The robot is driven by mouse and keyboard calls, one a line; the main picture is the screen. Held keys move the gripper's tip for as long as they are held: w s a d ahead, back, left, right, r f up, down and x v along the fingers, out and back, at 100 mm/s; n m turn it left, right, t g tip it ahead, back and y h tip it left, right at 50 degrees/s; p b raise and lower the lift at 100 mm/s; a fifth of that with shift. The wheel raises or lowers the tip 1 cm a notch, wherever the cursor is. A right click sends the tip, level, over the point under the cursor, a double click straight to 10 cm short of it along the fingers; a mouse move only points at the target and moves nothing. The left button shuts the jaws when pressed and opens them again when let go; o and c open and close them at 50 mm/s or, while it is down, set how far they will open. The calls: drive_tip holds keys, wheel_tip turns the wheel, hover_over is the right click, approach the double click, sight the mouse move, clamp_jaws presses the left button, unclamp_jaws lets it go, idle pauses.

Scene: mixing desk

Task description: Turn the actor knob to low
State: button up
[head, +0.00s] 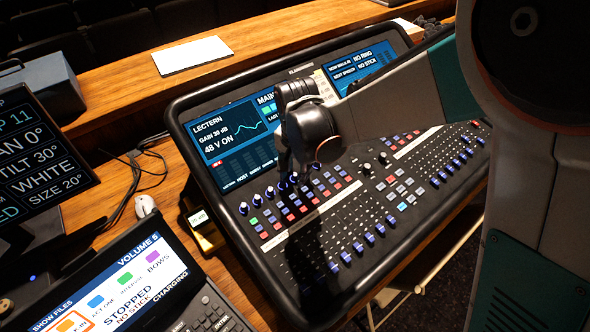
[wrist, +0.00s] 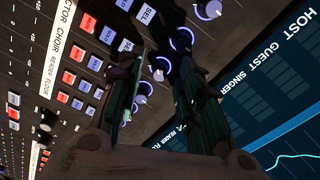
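The mixing desk (head: 330,215) has a slanting row of knobs with blue-lit rings below its left screen. My gripper (head: 291,178) points down over the middle of this row and hides part of it. In the wrist view my gripper (wrist: 167,65) is open, with its two dark fingers apart. A blue-ringed knob (wrist: 160,67) shows in the gap between them; it seems to line up with the partly cut-off label "CTOR" (wrist: 68,10). I cannot tell whether a finger touches it. Its pointer setting is not readable.
Neighbouring knobs (wrist: 181,40) stand close on both sides, with lit buttons (wrist: 87,22) alongside. Faders fill the lower desk. The left screen (head: 228,130) rises behind the knobs. A laptop-like console (head: 135,285) and a monitor (head: 35,165) stand to the left; paper (head: 192,55) lies behind.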

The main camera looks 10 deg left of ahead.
wheel_tip(320, 180, up, 8)
drive_tip(key=shift+s+d+f, duration=0.15)
drive_tip(key=shift+s+f, duration=0.1)
drive_tip(key=shift+s, duration=0.15)
idle(0.3)
wheel_tip(320, 180, up, 6)
drive_tip(key=d+m+p, duration=0.1)
drive_tip(key=m+p, duration=0.3)
drive_tip(key=p, duration=0.6)
drive_tip(key=shift+y, duration=0.4)
drive_tip(key=f+b, duration=0.1)
drive_tip(key=f, duration=0.3)
drive_tip(key=f+b, duration=0.1)
drive_tip(key=f, duration=0.4)
drive_tip(key=a+f, duration=0.1)
drive_tip(key=f, duration=0.3)
drive_tip(key=shift+w+f+b, duration=0.35)
drive_tip(key=shift+b, duration=0.05)
